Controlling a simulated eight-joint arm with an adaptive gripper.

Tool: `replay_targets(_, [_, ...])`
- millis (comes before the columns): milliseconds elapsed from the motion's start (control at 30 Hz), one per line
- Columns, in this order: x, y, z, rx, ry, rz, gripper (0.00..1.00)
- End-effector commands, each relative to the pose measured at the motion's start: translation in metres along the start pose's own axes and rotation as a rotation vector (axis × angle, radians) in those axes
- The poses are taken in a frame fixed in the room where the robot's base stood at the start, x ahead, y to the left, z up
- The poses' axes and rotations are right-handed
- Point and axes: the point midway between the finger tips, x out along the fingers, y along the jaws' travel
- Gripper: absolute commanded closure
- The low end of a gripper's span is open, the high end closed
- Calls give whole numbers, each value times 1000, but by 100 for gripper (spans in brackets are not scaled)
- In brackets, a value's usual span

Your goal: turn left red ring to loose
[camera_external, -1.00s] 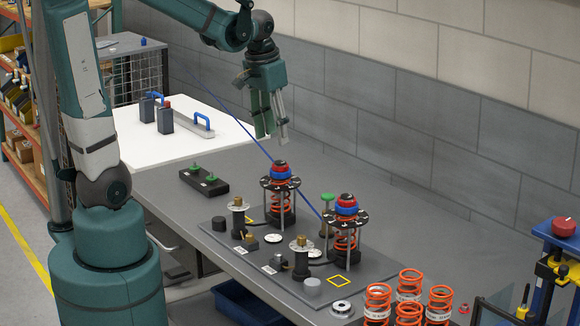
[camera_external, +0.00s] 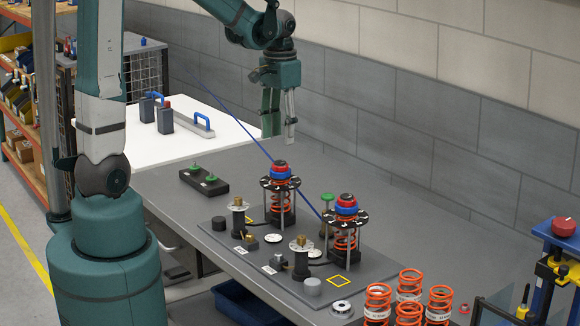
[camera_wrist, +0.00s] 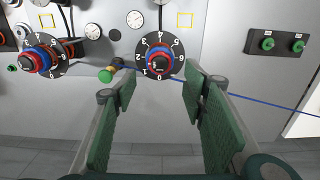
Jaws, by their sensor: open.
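Two spring assemblies stand on the grey plate (camera_external: 237,252), each with a numbered black disc and red and blue rings on top. The left assembly's red ring (camera_external: 281,174) shows in the external view; this assembly appears near the middle of the wrist view, its red ring (camera_wrist: 159,50) partly around a dark centre. The right assembly's rings (camera_external: 346,206) show in the external view and at the left of the wrist view (camera_wrist: 38,60). My gripper (camera_external: 279,137) is open and empty, above and behind the left assembly. In the wrist view its fingers (camera_wrist: 163,88) are apart, with nothing between them.
A green knob (camera_external: 327,198) stands between the assemblies. A black box with green buttons (camera_external: 204,181) lies left of the plate. Several orange springs (camera_external: 409,284) stand at the front right. A blue line crosses behind the left assembly. The bench at the back right is clear.

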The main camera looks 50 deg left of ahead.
Motion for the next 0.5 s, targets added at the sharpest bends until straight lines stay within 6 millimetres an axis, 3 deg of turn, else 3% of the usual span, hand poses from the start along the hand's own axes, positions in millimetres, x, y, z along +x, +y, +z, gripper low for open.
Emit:
replay_targets(267, [4, 0, 0, 0, 0, 0, 57])
replay_targets(500, [22, 0, 0, 0, 0, 0, 57])
